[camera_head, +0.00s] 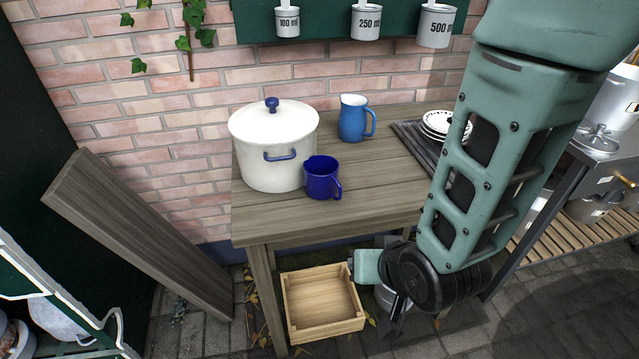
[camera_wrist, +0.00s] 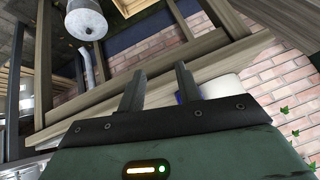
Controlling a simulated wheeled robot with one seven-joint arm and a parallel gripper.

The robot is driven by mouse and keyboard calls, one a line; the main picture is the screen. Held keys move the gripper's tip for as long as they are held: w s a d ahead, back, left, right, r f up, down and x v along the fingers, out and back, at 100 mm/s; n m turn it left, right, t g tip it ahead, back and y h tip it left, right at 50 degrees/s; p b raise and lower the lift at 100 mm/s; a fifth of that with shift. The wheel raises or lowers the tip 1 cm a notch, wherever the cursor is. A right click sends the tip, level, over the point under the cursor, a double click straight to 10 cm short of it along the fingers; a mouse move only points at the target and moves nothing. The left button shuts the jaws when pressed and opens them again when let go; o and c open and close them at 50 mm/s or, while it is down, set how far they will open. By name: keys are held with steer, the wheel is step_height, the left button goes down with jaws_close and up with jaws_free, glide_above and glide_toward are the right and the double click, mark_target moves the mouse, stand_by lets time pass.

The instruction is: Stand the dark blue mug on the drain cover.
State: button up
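The dark blue mug (camera_head: 322,179) stands upright on the wooden table (camera_head: 285,222), close in front of the white pot (camera_head: 272,150). Its handle points right. A small dark blue patch beside the right finger in the wrist view (camera_wrist: 180,98) seems to be part of it. My gripper (camera_wrist: 160,80) is open and empty, with its two fingers apart. It is low in front of the table, away from the mug. A dark ribbed panel (camera_head: 405,134) lies on the table at right, partly behind my arm. I cannot tell whether this is the drain cover.
A lighter blue jug (camera_head: 354,118) stands behind the mug. White plates (camera_head: 437,122) are stacked on the ribbed panel. A wooden crate (camera_head: 322,302) is on the paving below the table. Measuring cups (camera_head: 437,27) hang on the wall. The table front right of the mug is clear.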

steer(key=w+d+f+t, duration=0.2)
steer(key=w+f+t, duration=0.1)
steer(key=t, duration=0.2)
steer(key=n+t+y+b, duration=0.4)
steer(key=y+b, duration=0.1)
steer(key=b, duration=0.8)
glide_toward(341, 192)
steer(key=a+f, duration=0.1)
steer(key=b+x, duration=0.2)
steer(key=b, duration=0.1)
steer(key=shift+w+f, duration=0.15)
steer(key=shift+d+r+p+x, duration=0.1)
steer(key=shift+r+p+x, duration=0.1)
steer(key=shift+x, duration=1.1)
steer(key=shift+d+r+p+x, duration=0.1)
steer(key=shift+r+x, duration=0.1)
steer(key=shift+x, duration=1.1)
steer(key=shift+d+r+p+x, duration=0.1)
steer(key=shift+r+x, duration=0.1)
steer(key=shift+x, duration=1.05)
steer(key=shift+w, duration=0.15)
jaws_close()
